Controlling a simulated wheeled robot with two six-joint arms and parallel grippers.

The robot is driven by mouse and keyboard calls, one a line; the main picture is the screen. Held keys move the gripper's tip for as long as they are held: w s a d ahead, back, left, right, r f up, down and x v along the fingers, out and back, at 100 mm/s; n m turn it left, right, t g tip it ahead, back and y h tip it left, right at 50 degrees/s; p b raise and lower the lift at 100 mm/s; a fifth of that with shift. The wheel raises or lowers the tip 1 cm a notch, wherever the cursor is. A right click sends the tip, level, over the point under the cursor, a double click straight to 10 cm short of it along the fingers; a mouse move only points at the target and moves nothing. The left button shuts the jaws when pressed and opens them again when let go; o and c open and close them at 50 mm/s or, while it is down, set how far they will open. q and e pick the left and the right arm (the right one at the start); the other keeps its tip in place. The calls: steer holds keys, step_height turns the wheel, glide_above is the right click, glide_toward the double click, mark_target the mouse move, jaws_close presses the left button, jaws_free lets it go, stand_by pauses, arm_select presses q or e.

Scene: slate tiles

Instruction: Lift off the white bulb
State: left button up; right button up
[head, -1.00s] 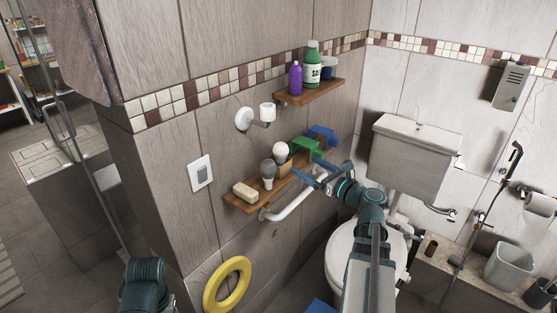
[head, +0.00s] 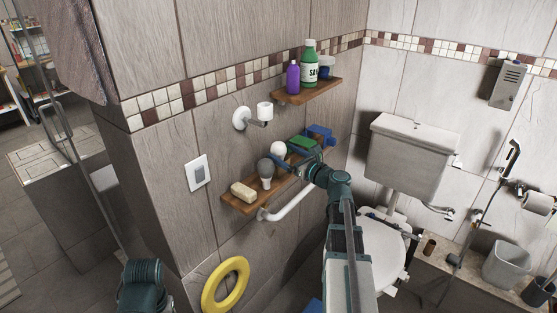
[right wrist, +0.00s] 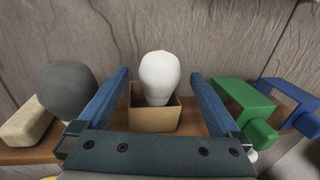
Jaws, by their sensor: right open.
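My right gripper (head: 289,161) is at the shelf. In its wrist view its two blue fingers are spread, one on each side of the bulb and box, with gaps between. The bulb's lower end is hidden inside the box. My left gripper is out of view; only part of my left arm shows at the bottom left.
A grey bulb (right wrist: 66,90) and a soap bar (right wrist: 30,122) stand left of the box. A green block-like object (right wrist: 246,110) and a blue one (right wrist: 293,100) lie close on the right. The upper shelf (head: 308,92) holds bottles. A white rail (head: 287,203) runs below.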

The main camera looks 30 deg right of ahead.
steer(key=shift+w+a, duration=0.15)
steer(key=shift+w, duration=0.5)
steer(key=c, duration=1.1)
steer(key=shift+c, duration=0.2)
steer(key=shift+r, duration=0.1)
step_height(320, 180, up, 10)
steer(key=p, duration=1)
